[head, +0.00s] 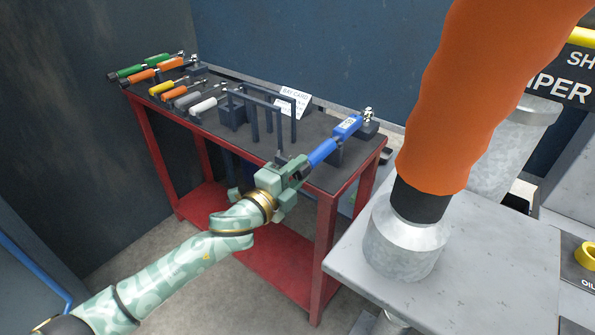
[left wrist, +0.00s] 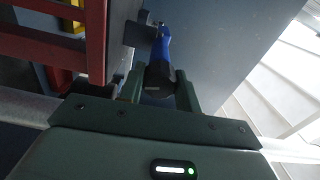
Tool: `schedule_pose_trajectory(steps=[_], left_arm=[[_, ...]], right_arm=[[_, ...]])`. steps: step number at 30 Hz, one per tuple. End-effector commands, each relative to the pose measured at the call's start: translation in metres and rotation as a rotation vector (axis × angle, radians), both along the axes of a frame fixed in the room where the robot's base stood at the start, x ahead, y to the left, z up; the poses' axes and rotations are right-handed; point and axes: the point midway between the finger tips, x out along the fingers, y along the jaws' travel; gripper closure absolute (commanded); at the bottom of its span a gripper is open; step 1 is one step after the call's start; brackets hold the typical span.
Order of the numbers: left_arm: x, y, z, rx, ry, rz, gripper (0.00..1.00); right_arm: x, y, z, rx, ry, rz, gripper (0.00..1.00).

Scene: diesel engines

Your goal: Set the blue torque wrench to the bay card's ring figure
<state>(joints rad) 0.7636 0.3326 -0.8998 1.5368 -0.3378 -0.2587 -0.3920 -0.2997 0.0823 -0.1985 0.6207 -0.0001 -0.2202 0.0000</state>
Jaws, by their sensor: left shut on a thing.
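The blue torque wrench (head: 334,142) lies near the right end of the red-framed table, its silver head at the far end by a dark rest and its dark handle end toward me. A small label with figures shows on its blue body, too small to read. My left gripper (head: 298,168) is shut on the wrench's handle end. In the left wrist view the blue wrench (left wrist: 163,50) runs away from between the fingers of the left gripper (left wrist: 160,92). The white bay card (head: 295,100) stands at the table's back edge; its figures are too small to read. My right gripper is not in view.
The red-framed table (head: 327,235) has a dark top. Green, orange (head: 150,74), yellow and grey-handled tools lie on its left part. A dark frame (head: 262,108) stands mid-table. A large orange sleeve (head: 480,90) on a metal pipe blocks the right, above a grey bench (head: 490,262).

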Motion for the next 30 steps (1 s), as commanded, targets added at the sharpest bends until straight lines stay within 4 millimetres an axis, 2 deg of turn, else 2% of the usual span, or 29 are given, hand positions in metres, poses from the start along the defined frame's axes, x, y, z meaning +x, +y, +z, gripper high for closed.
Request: schedule_pose_trajectory(steps=[7, 8, 9, 10, 20, 23, 30], left_arm=[[-0.001, 0.0, -0.002, 0.001, 0.004, -0.001, 0.89], [-0.001, 0.0, -0.002, 0.001, 0.004, -0.001, 0.58], [-0.001, 0.0, -0.002, 0.0, 0.004, -0.001, 0.47], [-0.001, 0.0, -0.002, 0.0, 0.004, 0.0, 0.45], [-0.003, 0.003, -0.001, 0.0, 0.003, 0.001, 0.45], [-0.014, 0.01, 0.001, 0.0, 0.003, 0.001, 0.45], [-0.064, 0.046, 0.002, -0.001, 0.004, 0.001, 0.45]], right_arm=[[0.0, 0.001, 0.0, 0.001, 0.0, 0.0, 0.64], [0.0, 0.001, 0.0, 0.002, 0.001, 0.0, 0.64], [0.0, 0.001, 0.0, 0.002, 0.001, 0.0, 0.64], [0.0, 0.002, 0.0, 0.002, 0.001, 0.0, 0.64], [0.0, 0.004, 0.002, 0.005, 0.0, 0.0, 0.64], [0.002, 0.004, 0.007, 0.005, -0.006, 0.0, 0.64], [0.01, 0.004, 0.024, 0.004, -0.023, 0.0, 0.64]])
